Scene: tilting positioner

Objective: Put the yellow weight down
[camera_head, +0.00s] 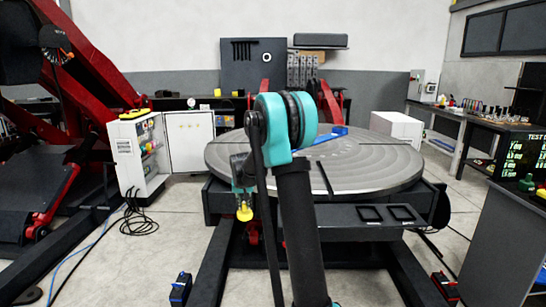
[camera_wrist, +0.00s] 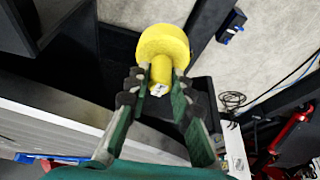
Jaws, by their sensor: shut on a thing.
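The yellow weight (camera_wrist: 163,42) has a wide round head and a narrower stem. My gripper (camera_wrist: 161,76) is shut on the stem, with one finger on each side, and the head sticks out beyond the fingertips. In the head view the weight (camera_head: 244,213) hangs below my gripper (camera_head: 243,194), left of the dark shelf (camera_head: 335,222) at the front of the turntable. It looks held in the air; the exact gap to anything under it cannot be told. My arm hides part of the shelf and turntable.
The large grey round turntable (camera_head: 365,170) carries a blue part (camera_head: 322,136). The shelf has two square frames (camera_head: 371,213) at its right. A white cabinet (camera_head: 140,152) stands open at left, cables on the floor beside it. A dark workbench (camera_head: 510,235) is at right.

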